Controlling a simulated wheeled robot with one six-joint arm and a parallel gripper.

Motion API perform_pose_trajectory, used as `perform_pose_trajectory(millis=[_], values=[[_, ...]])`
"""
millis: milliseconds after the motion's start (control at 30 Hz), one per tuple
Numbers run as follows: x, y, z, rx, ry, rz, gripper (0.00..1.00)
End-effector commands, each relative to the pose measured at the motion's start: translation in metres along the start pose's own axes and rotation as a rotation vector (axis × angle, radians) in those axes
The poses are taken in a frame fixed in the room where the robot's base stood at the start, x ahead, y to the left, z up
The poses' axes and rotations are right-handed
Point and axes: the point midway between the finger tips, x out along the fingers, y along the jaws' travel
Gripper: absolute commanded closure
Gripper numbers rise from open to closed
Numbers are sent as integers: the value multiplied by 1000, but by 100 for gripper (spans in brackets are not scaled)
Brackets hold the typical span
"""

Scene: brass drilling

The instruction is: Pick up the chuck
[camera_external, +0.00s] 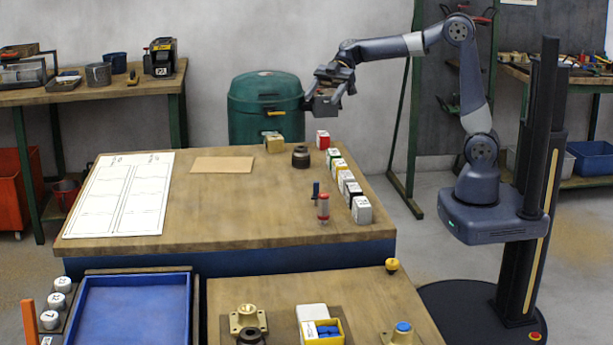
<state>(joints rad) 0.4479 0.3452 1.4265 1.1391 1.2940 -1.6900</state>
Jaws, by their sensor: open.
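A dark round piece with a hole in its top, which looks like the chuck (301,157), stands on the far right part of the wooden table (240,215). A similar dark ring (250,337) shows at the bottom edge on the nearer bench, partly cut off; I cannot tell for sure which is the chuck. My gripper (325,103) is open and empty, in the air above the far edge of the table. It is higher than the dark piece and apart from it.
A brass block (273,143) stands just left of the dark piece. A red-and-white box (323,140) and a row of small labelled boxes (345,180) line the right edge. A red-capped bottle (323,207) stands nearby. The table's middle is clear, beside a paper sheet (118,195).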

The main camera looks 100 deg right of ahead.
Motion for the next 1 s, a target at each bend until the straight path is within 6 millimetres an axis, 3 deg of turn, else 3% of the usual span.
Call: perform_pose_trajectory(millis=[67,200,400,733,1000], values=[[-27,16,-3,60,75,61,36],[4,12,50,67,73,51,36],[26,12,90,59,74,52,36],[72,14,91,54,72,49,36],[92,17,90,54,72,50,36]])
